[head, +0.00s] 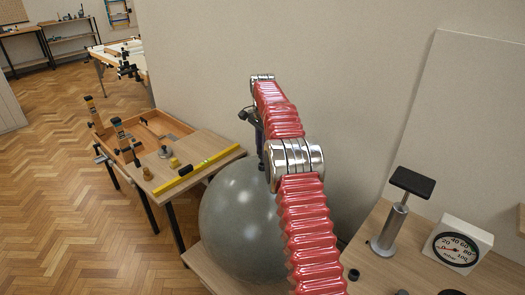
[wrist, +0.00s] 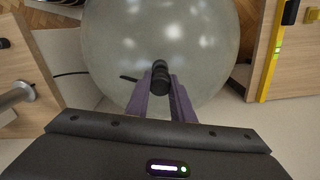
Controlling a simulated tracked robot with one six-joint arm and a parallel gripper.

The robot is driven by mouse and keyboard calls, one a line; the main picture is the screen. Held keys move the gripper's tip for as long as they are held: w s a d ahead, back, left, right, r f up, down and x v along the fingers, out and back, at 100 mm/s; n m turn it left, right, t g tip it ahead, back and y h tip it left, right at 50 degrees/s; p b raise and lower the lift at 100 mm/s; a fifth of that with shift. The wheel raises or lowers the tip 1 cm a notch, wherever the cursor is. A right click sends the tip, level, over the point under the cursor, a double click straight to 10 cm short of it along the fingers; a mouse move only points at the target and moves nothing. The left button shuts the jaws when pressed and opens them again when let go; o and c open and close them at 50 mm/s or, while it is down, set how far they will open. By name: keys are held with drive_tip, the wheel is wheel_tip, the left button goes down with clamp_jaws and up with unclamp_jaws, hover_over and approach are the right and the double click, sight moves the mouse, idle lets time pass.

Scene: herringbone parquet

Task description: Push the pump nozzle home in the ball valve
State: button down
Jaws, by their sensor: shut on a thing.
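The big grey ball (head: 240,225) sits low in the middle of the head view, partly behind my red arm. It fills the upper middle of the wrist view (wrist: 195,35). My gripper (wrist: 160,88) is shut on the black pump nozzle (wrist: 160,73), its purple fingers on either side. The nozzle lies in front of the ball in the wrist view. I cannot tell whether it touches the ball. The ball's valve cannot be made out. In the head view the gripper is mostly hidden behind the arm, above the ball.
A pump (head: 393,230) with a black handle and a round dial gauge (head: 457,249) stand on the right-hand table. A workbench (head: 205,147) with a yellow level (head: 196,172) stands at left. A dark hose (wrist: 70,73) shows left in the wrist view. A wall stands behind.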

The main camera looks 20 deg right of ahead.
drive_tip(key=shift+f, duration=1.55)
idle(0.4)
drive_tip(key=c, duration=1.5)
unclamp_jaws()
drive_tip(key=shift+o, duration=0.2)
drive_tip(key=shift+r, duration=3.65)
